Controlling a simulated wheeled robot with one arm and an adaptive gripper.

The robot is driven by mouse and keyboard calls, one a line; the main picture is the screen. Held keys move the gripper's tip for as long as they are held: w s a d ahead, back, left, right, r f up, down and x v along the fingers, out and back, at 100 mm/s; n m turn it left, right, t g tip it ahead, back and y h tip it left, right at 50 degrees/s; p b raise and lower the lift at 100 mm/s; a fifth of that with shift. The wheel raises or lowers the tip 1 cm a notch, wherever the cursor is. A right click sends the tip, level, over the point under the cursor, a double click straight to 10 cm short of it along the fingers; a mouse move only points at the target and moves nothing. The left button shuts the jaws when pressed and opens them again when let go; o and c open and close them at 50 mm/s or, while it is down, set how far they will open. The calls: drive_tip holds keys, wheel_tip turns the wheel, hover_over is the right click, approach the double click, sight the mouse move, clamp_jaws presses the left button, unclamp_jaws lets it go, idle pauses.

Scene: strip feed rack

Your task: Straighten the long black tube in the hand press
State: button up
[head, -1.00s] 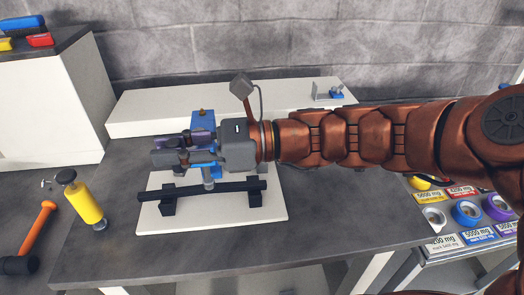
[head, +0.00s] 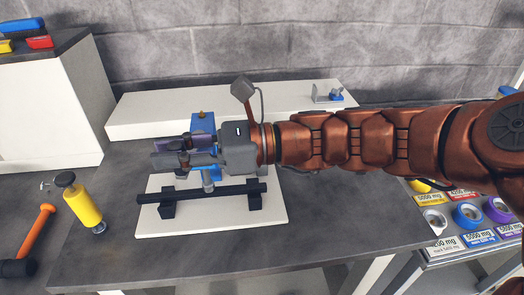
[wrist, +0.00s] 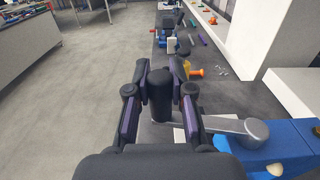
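The long black tube (head: 232,190) lies crosswise on two black support blocks (head: 254,200), on the white base plate (head: 270,212) of the hand press. I cannot tell any bend in it. The blue press body (head: 203,122) stands behind the tube; its silver ram (head: 208,178) ends just over the tube's middle, contact unclear. In the wrist view, a grey lever (wrist: 220,125) runs from the blue press (wrist: 280,145) to a black knob (wrist: 160,95). My gripper (wrist: 160,78) has its purple-padded fingers closed against both sides of this knob. In the head view my gripper (head: 172,152) partly hides the press.
A white raised shelf (head: 150,115) runs behind the press. Labelled bins of tape rolls (head: 467,213) are at right. The dark bench front is clear.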

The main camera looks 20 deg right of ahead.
drive_tip(key=o, duration=0.5)
drive_tip(key=shift+s, duration=0.1)
drive_tip(key=v, duration=0.6)
idle(0.3)
idle(0.4)
